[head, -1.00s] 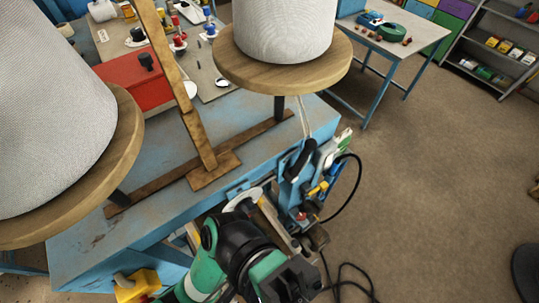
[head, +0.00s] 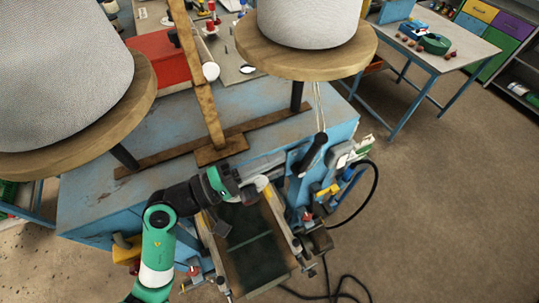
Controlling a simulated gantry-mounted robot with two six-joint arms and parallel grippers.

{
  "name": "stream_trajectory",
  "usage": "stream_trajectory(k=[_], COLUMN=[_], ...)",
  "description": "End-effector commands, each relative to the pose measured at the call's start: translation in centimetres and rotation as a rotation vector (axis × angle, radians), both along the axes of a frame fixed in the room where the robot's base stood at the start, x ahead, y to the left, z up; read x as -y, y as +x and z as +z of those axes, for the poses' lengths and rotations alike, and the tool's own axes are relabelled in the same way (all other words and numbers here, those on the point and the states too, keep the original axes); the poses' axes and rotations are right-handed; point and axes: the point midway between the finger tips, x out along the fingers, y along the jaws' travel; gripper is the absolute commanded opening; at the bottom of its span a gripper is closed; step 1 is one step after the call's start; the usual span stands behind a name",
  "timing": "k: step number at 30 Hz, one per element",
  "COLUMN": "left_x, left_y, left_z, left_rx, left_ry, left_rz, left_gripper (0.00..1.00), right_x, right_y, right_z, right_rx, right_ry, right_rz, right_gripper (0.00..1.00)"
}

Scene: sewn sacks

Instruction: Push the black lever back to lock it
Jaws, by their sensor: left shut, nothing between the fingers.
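The black lever (head: 313,152) stands tilted on the blue sewing-machine unit at the right end of the blue bench. Its upper end points up and to the right. My left gripper (head: 256,188) is to the left of the lever and lower in the picture, apart from it. It is shut and empty, near a white round part (head: 262,183) that it partly hides. The fingertips are small and hard to make out. My right gripper is not in view.
Two round wooden platforms (head: 305,62) carry white sacks above the blue bench (head: 110,205). A wooden post (head: 205,100) stands between them. A black cable (head: 374,190) loops right of the machine. The floor (head: 450,210) to the right is clear.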

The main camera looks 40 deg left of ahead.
Motion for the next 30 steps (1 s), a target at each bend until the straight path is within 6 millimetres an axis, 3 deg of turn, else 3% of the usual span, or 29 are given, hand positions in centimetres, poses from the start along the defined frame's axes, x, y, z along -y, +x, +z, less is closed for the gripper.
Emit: stream_trajectory(k=[6, 12, 25, 30], left_x=[2.0, 3.0, 2.9, 1.7], left_y=[3.8, 5.7, 6.1, 6.5], left_z=[0.8, 0.8, 0.7, 0.6], left_rx=[0.000, 0.000, 0.001, 0.003], left_ry=[0.000, 0.000, 0.000, 0.000], left_rz=[-0.005, -0.002, 0.000, 0.002], left_gripper=[0.00, 0.00, 0.00, 0.00], right_x=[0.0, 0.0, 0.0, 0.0], right_y=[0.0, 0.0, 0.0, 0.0], right_z=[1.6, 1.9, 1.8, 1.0], right_rx=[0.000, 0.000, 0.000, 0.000], right_ry=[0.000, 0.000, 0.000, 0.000], right_rz=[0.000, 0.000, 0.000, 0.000], right_gripper=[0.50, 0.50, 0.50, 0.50])
